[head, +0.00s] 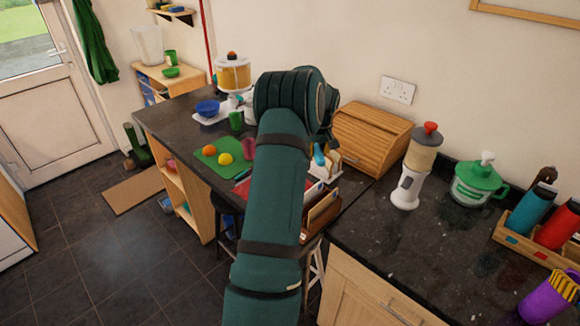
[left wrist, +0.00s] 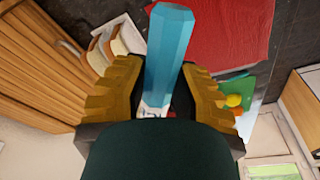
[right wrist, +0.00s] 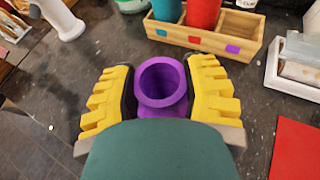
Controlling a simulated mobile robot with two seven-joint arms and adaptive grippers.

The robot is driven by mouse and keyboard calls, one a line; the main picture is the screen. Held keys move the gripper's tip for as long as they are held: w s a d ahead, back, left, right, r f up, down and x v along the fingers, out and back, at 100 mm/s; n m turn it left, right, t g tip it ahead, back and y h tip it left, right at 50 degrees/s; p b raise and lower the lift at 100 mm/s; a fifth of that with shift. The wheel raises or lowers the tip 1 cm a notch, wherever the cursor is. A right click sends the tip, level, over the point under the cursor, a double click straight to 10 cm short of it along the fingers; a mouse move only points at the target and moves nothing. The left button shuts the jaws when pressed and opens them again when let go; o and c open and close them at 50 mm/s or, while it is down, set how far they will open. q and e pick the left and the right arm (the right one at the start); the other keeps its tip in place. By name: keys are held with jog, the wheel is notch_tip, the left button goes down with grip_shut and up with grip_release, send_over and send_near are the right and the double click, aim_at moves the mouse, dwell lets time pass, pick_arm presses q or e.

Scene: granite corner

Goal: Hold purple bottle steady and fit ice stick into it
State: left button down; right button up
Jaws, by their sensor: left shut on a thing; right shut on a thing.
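The ice stick (left wrist: 169,45) is a light blue faceted rod. My left gripper (left wrist: 163,85) is shut on it, with a yellow finger on each side. In the head view my left arm hides most of that hand; a small blue piece (head: 319,156) shows beside it, near the bread box. The purple bottle (right wrist: 162,83) shows its open round mouth in the right wrist view. My right gripper (right wrist: 161,75) is shut around it. In the head view the bottle (head: 546,300) is at the lower right corner, tilted, on or just above the dark counter. The stick and bottle are far apart.
A wooden rack (right wrist: 193,38) with a teal and a red bottle stands behind the purple bottle. The counter's front middle is clear.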

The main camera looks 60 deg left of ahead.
pick_arm(q)
jog(key=w+d+r+m+t+y, duration=0.1)
jog(key=w+d+r+m+t, duration=0.35)
jog(key=w+d+r, duration=0.65)
jog(key=w+d+r+m+t+y, duration=0.1)
jog(key=w+d+r+m+t, duration=0.3)
jog(key=w+d+r+m, duration=0.7)
jog(key=w+d+f+t+h, duration=0.2)
jog(key=w+d+f, duration=0.1)
jog(key=d, duration=0.4)
jog(key=w+d+f+t+h, duration=0.2)
jog(key=w+d, duration=0.1)
jog(key=d, duration=0.4)
jog(key=w+d+f+t+h, duration=0.2)
jog(key=w+d+f, duration=0.1)
jog(key=d, duration=0.5)
jog(key=s+d+f+m+h, duration=0.1)
jog(key=s+d+m+h, duration=0.1)
jog(key=d, duration=0.5)
jog(key=s+d+f+m+h, duration=0.1)
jog(key=d+m+h, duration=0.1)
jog(key=d, duration=0.5)
jog(key=s+d+f+m+h, duration=0.1)
jog(key=s+d+m+h, duration=0.1)
jog(key=d+h, duration=0.2)
jog(key=d, duration=0.3)
jog(key=shift+s+d+m+h, duration=0.3)
jog(key=shift+s+d+m, duration=0.05)
jog(key=shift+d, duration=0.05)
